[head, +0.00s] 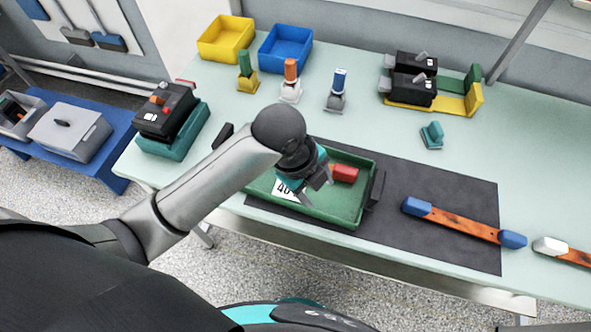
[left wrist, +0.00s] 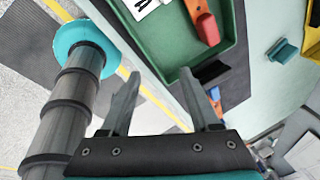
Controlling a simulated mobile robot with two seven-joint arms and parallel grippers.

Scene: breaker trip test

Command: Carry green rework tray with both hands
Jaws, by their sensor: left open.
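The green rework tray (head: 335,215) sits on a dark mat on the bench, with a dark handle at each end; the right handle (head: 376,190) is clear to see. A red part (head: 344,173) and a white card marked 40 (head: 285,190) lie in it. My left gripper (head: 320,186) is open and empty and overlaps the tray in the head view, covering its middle. In the left wrist view, its fingers (left wrist: 157,92) show beside the tray's edge (left wrist: 160,68), short of the black handle (left wrist: 210,72). I cannot tell whether they touch. My right gripper is not in view.
An orange bar with blue ends (head: 462,223) lies right of the tray on the mat (head: 430,180). Yellow (head: 226,40) and blue bins (head: 286,48), several small breaker-like parts and a teal block (head: 432,135) stand behind. A black tester (head: 166,110) stands at left.

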